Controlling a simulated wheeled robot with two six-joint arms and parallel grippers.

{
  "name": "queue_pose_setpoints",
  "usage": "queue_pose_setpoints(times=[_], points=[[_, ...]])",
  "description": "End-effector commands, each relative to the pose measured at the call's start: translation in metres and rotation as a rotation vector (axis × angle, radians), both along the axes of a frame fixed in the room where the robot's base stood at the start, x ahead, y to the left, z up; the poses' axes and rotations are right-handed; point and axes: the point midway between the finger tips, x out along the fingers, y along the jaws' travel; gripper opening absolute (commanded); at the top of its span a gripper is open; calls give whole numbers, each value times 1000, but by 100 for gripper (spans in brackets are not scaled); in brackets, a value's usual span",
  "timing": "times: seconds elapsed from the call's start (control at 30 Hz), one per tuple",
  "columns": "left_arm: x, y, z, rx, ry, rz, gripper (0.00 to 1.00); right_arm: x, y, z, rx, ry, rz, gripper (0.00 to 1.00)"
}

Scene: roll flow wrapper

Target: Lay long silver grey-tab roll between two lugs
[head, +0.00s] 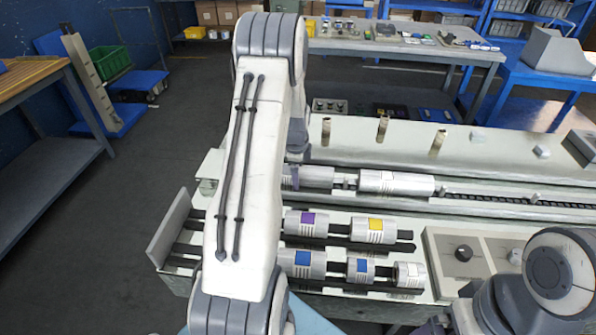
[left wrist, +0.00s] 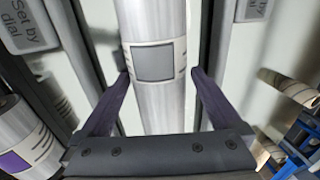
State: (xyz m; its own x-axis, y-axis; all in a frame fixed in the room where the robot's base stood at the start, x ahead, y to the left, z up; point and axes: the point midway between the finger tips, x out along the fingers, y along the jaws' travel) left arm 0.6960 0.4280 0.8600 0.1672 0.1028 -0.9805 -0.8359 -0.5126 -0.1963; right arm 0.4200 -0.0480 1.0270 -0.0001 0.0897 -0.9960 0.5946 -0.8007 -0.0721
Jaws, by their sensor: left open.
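A long silver roll with a grey square tab (left wrist: 153,62) lies lengthwise between my left gripper's two fingers (left wrist: 160,88) in the left wrist view. The fingers are apart, one on each side of it. In the head view a silver roll (head: 312,178) lies in the machine's long channel, partly hidden by my left gripper (head: 293,180) and arm. A small metal piece (head: 346,182), perhaps a lug, stands right of it, followed by another silver roll (head: 397,183). Whether the near roll touches a lug is hidden. My right gripper is not visible.
A rack in front holds rolls with purple (head: 307,223), yellow (head: 375,230) and blue (head: 302,262) tabs, among others. The chain (head: 520,199) runs bare to the right. Upright tan tubes (head: 382,128) stand behind. A panel with a black knob (head: 463,253) is at right.

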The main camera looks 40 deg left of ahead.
Motion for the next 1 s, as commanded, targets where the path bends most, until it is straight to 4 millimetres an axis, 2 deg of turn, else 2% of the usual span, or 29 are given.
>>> queue_pose_setpoints(times=[0.17, 0.4, 0.6, 1.0], points=[[-2, -2, 23, 3, -5, 0, 100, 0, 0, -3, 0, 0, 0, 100], [-10, -6, 71, 5, -9, 0, 100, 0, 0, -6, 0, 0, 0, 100], [-14, -9, 96, 4, -6, 0, 100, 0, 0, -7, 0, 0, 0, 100], [-16, -10, 103, 3, -4, 0, 100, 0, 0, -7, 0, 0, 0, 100]])
